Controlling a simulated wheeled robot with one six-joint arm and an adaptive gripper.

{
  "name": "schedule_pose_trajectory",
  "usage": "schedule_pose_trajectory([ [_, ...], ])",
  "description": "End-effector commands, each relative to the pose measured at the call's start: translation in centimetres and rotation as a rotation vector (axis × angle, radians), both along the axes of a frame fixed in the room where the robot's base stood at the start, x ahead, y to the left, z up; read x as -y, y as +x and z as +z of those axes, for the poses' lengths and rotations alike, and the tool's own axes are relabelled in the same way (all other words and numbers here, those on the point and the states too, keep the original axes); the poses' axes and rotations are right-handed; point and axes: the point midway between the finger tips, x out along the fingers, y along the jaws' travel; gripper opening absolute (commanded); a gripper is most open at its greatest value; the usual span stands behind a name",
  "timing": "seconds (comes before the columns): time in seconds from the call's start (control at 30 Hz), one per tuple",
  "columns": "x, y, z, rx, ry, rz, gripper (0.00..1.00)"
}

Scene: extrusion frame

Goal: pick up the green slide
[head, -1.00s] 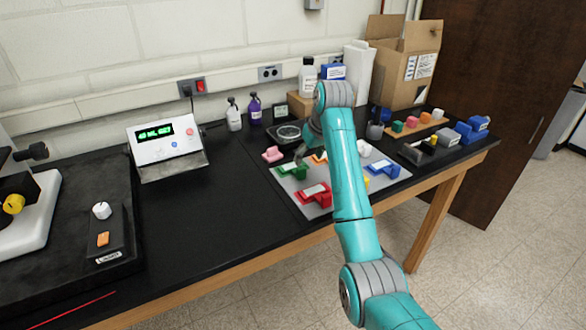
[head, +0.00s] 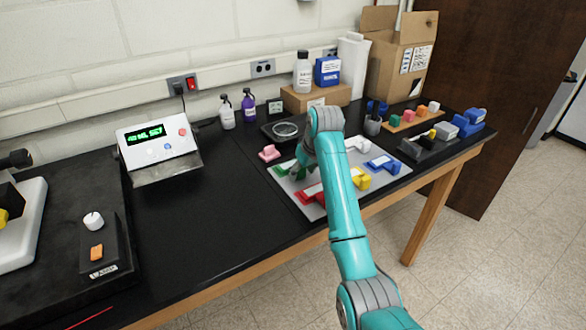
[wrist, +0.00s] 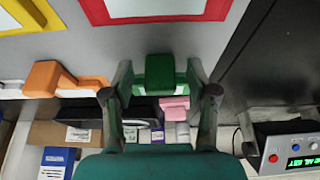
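The green slide (head: 284,168) lies on the grey mat (head: 311,211) on the black bench, partly hidden by my gripper in the head view. In the wrist view its raised green block (wrist: 166,74) is between my two fingers. My gripper (wrist: 160,84) is open around that block, with a finger on each side and a narrow gap visible. In the head view my gripper (head: 299,170) is low at the green slide.
A red slide (head: 312,196) lies in front, an orange slide (wrist: 66,80) beside it, and yellow (head: 361,179) and blue (head: 383,166) slides to the right. A pink block (head: 269,153) sits just behind.

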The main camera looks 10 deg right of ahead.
Motion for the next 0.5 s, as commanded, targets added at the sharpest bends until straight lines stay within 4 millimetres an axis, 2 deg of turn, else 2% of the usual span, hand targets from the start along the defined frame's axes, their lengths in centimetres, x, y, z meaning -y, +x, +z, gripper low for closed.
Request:
schedule_pose_trajectory([
  [0.03, 0.0, 0.01, 0.0, 0.0, 0.0, 0.0, 0.4],
  [0.2, 0.0, 0.01, 0.01, 0.0, 0.0, 0.0, 0.01],
  [0.5, 0.0, 0.04, 0.23, 0.001, 0.0, 0.0, 0.0],
])
